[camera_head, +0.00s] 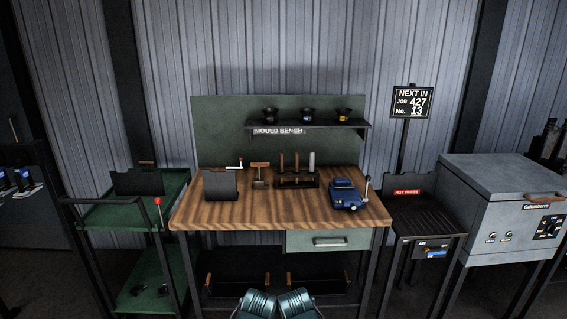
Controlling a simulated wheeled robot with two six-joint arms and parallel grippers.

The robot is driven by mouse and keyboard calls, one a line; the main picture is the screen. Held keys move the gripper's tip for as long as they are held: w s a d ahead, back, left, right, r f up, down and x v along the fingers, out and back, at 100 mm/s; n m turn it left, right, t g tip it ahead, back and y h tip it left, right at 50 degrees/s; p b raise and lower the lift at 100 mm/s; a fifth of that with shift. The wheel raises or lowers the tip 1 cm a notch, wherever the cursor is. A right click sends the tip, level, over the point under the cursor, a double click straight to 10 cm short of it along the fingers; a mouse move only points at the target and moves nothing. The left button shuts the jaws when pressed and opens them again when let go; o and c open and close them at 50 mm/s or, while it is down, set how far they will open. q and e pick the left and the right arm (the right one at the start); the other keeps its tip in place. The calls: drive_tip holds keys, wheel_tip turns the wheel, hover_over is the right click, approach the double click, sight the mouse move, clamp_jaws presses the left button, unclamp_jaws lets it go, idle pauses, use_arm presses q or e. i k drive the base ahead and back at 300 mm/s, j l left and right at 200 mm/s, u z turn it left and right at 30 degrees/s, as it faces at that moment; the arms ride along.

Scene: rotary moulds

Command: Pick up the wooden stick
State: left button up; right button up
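A dark rack (297,184) stands on the wooden workbench (215,212). Several slim pieces stand upright in it, including a brown wooden-looking stick (282,161) at its left and a paler grey one (312,160) at its right. A T-shaped tool with a wooden top (260,165) stands just left of the rack. I cannot tell for sure which piece is the wooden stick. Two teal parts of my own arms show at the bottom edge, in front of the bench. Neither gripper's fingertips show.
A blue vice (344,194) sits at the bench's right and a dark upright plate (220,185) at its left. A shelf (308,125) with small dark pots overhangs the back. A green cart (130,212) stands left; a grey oven (502,190) stands right. The bench's front strip is clear.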

sight(296, 165)
drive_tip(key=i+l+u, duration=0.4)
drive_tip(key=i+l, duration=0.2)
drive_tip(key=i+l+u, duration=0.2)
drive_tip(key=l, duration=0.3)
drive_tip(key=i+l+u, duration=0.25)
drive_tip(key=l, duration=0.2)
